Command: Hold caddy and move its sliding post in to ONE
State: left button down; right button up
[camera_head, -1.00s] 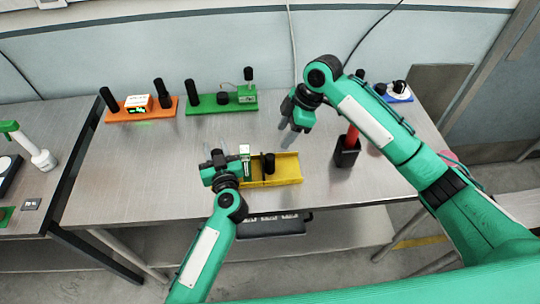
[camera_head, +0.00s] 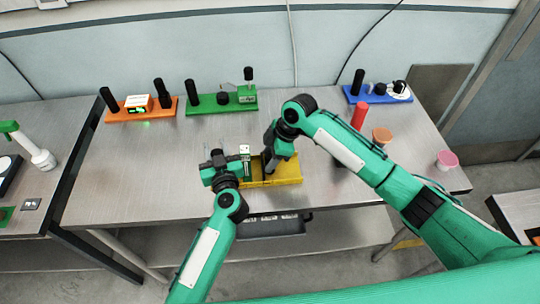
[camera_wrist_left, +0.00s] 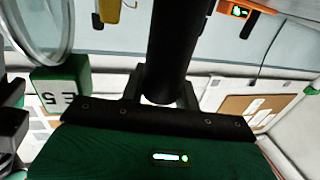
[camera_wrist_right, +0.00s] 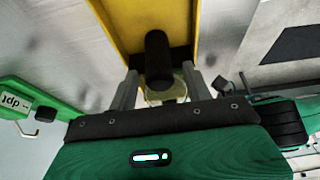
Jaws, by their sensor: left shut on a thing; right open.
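The yellow caddy (camera_head: 288,172) lies near the front edge of the table. My left gripper (camera_head: 219,164) is at its left end. In the left wrist view it is shut on a thick black upright handle (camera_wrist_left: 178,45). In the head view my right gripper hides the post. The ONE mark is not readable.
An orange module (camera_head: 140,112), a green module (camera_head: 222,106) and a blue module (camera_head: 378,97) stand along the back. A red handle (camera_head: 359,116), an orange cup (camera_head: 382,136) and a pink cup (camera_head: 447,160) are to the right, partly near my right arm. The table's front left is clear.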

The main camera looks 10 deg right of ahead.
grip_shut()
jog(key=shift+a, duration=1.35)
grip_release()
jog(key=shift+d, duration=0.1)
jog(key=shift+r, duration=0.1)
jog(key=v, duration=1.1)
jog(key=shift+d+r, duration=0.15)
jog(key=shift+r, duration=0.25)
